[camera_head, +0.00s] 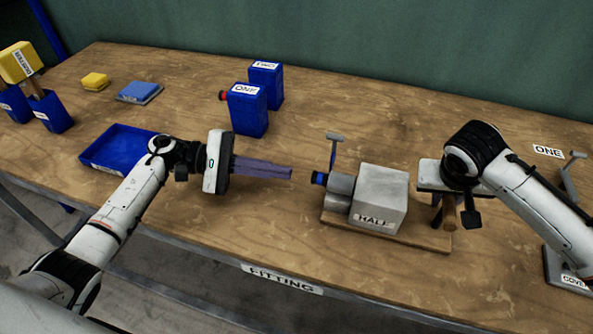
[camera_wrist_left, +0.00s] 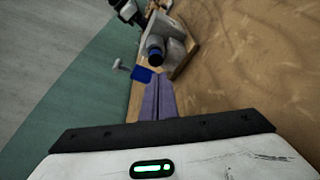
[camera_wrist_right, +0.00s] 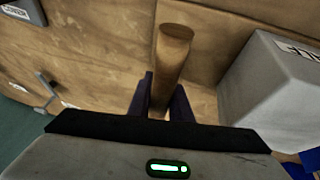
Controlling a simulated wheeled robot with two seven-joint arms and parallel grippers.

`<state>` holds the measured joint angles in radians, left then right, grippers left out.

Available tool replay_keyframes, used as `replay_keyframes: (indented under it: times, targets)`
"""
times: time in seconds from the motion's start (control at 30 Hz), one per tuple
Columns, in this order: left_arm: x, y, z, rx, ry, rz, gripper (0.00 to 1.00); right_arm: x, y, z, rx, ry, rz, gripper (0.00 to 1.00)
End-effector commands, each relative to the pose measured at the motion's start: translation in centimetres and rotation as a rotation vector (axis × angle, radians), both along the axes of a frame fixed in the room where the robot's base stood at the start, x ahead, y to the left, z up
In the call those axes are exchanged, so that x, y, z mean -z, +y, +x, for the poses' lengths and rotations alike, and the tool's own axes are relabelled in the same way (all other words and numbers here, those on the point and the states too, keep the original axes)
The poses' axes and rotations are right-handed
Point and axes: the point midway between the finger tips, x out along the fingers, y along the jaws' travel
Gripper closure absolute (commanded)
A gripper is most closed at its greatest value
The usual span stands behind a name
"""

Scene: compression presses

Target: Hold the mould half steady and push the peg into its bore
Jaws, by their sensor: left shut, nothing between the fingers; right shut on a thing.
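The mould half (camera_head: 378,198) is a pale grey block labelled HALF on a wooden board, with grey cylinders on its left side. The peg (camera_head: 319,178) shows a blue end sticking out of the upper cylinder; it also shows in the left wrist view (camera_wrist_left: 155,54). My left gripper (camera_head: 291,173) is shut and empty, its fingertips pointing at the blue end with a small gap between. My right gripper (camera_head: 442,205) is shut on a wooden post (camera_wrist_right: 173,50) at the board's right end, beside the block. How deep the peg sits is hidden.
Blue boxes ONE (camera_head: 247,112) and TWO (camera_head: 266,82) stand behind. A blue tray (camera_head: 113,148) lies at left. A COVE-labelled plate (camera_head: 568,275) lies at right. The table front is clear.

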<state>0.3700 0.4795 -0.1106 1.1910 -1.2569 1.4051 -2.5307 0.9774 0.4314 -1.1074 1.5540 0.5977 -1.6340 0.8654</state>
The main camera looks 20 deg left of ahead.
Motion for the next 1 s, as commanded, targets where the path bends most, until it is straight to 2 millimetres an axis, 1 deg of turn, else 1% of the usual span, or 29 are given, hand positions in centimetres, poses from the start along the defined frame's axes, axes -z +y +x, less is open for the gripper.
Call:
replay_keyframes:
  times: [0.3,0.4,0.5,0.6,0.7,1.0]
  targets:
    - [-1.0,6.2,-1.5,-0.004,0.001,0.003,1.0,0.1,-0.1,0.0,0.002,0.001,-0.001,1.0]
    - [-1.4,8.0,-2.0,-0.004,0.001,0.003,1.0,0.1,-0.1,0.0,0.002,0.001,-0.001,1.0]
    - [-1.6,9.3,-2.3,-0.003,0.001,0.003,1.0,0.1,-0.1,0.0,0.002,0.002,-0.001,1.0]
    - [-1.8,10.1,-2.6,-0.002,0.001,0.001,1.0,0.1,-0.1,0.0,0.002,0.002,-0.001,1.0]
    - [-1.9,10.4,-2.7,-0.002,0.001,0.001,1.0,0.1,-0.1,0.0,0.002,0.002,-0.002,1.0]
    - [-1.9,10.4,-2.7,-0.001,0.0,0.001,1.0,0.1,-0.2,0.0,0.003,0.001,-0.002,1.0]
